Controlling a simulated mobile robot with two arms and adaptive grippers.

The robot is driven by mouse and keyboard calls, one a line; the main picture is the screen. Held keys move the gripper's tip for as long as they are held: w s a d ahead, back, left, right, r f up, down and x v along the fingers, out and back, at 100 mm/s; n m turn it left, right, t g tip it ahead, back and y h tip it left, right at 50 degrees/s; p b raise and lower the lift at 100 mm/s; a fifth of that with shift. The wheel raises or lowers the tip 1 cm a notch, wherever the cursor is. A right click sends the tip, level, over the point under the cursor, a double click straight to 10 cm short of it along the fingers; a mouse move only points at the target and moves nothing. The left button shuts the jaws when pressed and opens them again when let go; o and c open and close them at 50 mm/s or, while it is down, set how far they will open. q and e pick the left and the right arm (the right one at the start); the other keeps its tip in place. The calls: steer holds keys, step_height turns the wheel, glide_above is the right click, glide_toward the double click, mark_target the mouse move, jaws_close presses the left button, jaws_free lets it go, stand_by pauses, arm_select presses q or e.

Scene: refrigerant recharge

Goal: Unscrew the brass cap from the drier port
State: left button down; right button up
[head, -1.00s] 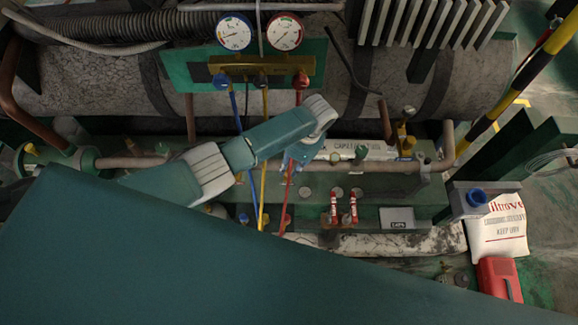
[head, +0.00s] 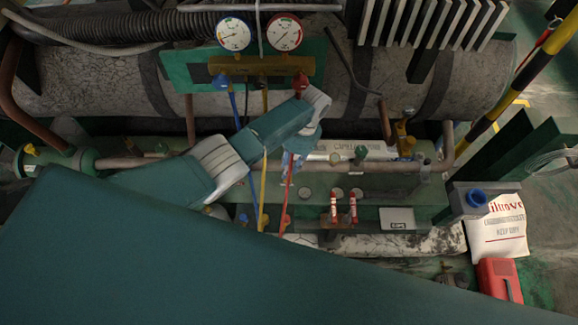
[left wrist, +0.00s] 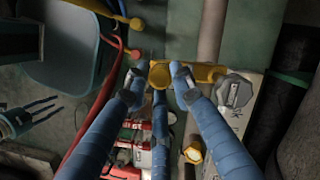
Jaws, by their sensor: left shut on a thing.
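My left gripper (left wrist: 158,80) has three blue-wrapped fingers closed around a round brass cap (left wrist: 159,76) in the left wrist view. The cap sits against a yellow brass fitting, and its thread is hidden. In the head view my left gripper (head: 298,146) points down beside the copper pipe, and my wrist hides the cap. My right gripper (left wrist: 32,114) shows small at the left of the left wrist view, its fingers apart and empty.
A gauge manifold (head: 262,66) hangs behind, with blue, yellow and red hoses running down close to my left gripper. Two red-and-white tubes (head: 343,207) stand to the right.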

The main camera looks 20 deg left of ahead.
arm_select(q)
steer(key=shift+w+d+r, duration=0.1)
steer(key=shift+d, duration=0.35)
steer(key=shift+r+p, duration=1)
steer(key=shift+p, duration=0.15)
steer(key=shift+a+r+p, duration=0.15)
steer(key=shift+r+p, duration=0.55)
steer(key=shift+p, duration=0.05)
steer(key=shift+a+r+p, duration=0.1)
steer(key=shift+r+p, duration=0.55)
steer(key=shift+p, duration=0.05)
steer(key=shift+r, duration=0.1)
